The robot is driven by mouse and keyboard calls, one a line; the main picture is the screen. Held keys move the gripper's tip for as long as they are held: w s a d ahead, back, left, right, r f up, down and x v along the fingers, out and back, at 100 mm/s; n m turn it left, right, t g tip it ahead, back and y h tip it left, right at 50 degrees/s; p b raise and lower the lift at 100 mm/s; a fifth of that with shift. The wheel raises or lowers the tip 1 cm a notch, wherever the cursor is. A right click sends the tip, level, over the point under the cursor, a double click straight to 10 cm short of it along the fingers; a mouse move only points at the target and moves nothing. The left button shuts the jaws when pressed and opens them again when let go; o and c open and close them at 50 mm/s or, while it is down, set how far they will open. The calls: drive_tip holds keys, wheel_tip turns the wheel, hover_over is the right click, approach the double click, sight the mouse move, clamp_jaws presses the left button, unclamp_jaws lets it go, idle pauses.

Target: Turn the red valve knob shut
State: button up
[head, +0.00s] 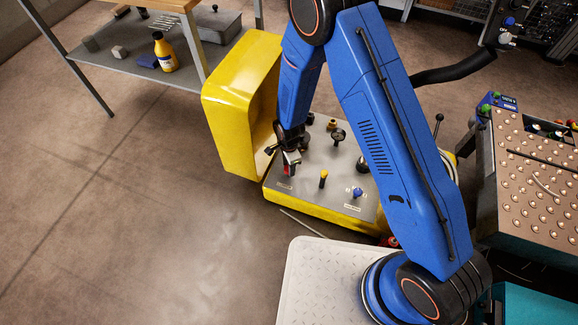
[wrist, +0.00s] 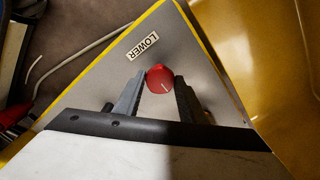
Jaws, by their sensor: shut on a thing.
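The red valve knob (wrist: 160,78) sits on the grey panel of a yellow machine, beside a label reading LOWER. It has a white pointer line on its face. My gripper (wrist: 158,84) is shut on the knob, with one finger on each side of it in the wrist view. In the head view my gripper (head: 290,160) points down at the panel's left front part. Only a little of the red knob (head: 287,170) shows there, the rest hidden by the fingers.
A yellow cover (head: 225,110) stands open at the left. A studded table (head: 530,170) is at the right. Open floor lies at the left.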

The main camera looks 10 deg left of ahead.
drive_tip(key=o, duration=1.1)
drive_tip(key=shift+c, duration=0.2)
wheel_tip(320, 180, up, 17)
drive_tip(key=shift+r, duration=0.2)
drive_tip(key=shift+r, duration=0.1)
